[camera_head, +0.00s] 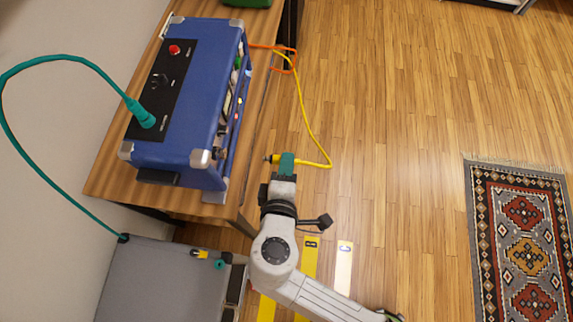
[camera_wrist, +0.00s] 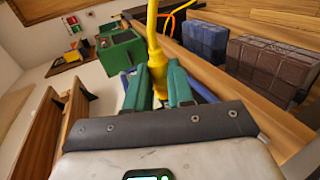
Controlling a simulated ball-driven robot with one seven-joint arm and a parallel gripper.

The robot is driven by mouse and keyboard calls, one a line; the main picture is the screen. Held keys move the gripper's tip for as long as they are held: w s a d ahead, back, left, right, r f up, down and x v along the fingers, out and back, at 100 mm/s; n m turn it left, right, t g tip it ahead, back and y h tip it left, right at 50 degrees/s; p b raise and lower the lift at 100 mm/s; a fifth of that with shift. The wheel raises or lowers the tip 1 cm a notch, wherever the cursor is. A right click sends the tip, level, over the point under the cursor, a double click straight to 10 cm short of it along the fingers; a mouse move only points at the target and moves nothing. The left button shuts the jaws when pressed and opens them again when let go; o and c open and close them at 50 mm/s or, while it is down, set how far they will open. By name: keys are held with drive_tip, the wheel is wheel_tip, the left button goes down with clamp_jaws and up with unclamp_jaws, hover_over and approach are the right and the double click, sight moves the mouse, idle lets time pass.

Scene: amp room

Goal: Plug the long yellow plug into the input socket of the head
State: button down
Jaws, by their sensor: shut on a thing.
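The long yellow plug (camera_head: 275,159) is held between the teal fingers of my gripper (camera_head: 287,162), its metal tip pointing left toward the bench. In the wrist view the yellow plug (camera_wrist: 156,62) stands between the fingers with its cable running up out of frame. The blue head (camera_head: 205,85) lies on the wooden bench, left of and above my gripper in the picture, with a clear gap between. Its black panel (camera_head: 165,80) faces up. A teal plug (camera_head: 143,114) is seated in that panel. The panel lettering is too small to read, so I cannot tell which socket is the input.
The yellow cable (camera_head: 308,125) loops right of the bench edge, beside an orange cable (camera_head: 288,50). A grey cabinet (camera_head: 155,285) at lower left carries a small yellow-and-black item (camera_head: 198,253). Open wooden floor (camera_head: 400,130) lies right, with a patterned rug (camera_head: 522,230).

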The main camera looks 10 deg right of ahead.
drive_tip(key=w+a+b, duration=0.2)
drive_tip(key=a, duration=0.5)
drive_tip(key=shift+w, duration=0.15)
drive_tip(key=shift+a+r, duration=0.1)
drive_tip(key=shift+r, duration=0.1)
idle(0.4)
drive_tip(key=shift+w+a, duration=0.2)
drive_tip(key=shift+a, duration=0.35)
drive_tip(key=shift+w+a, duration=0.15)
drive_tip(key=shift+a, duration=0.4)
idle(2.1)
drive_tip(key=c, duration=0.9)
unclamp_jaws()
drive_tip(key=shift+f, duration=0.1)
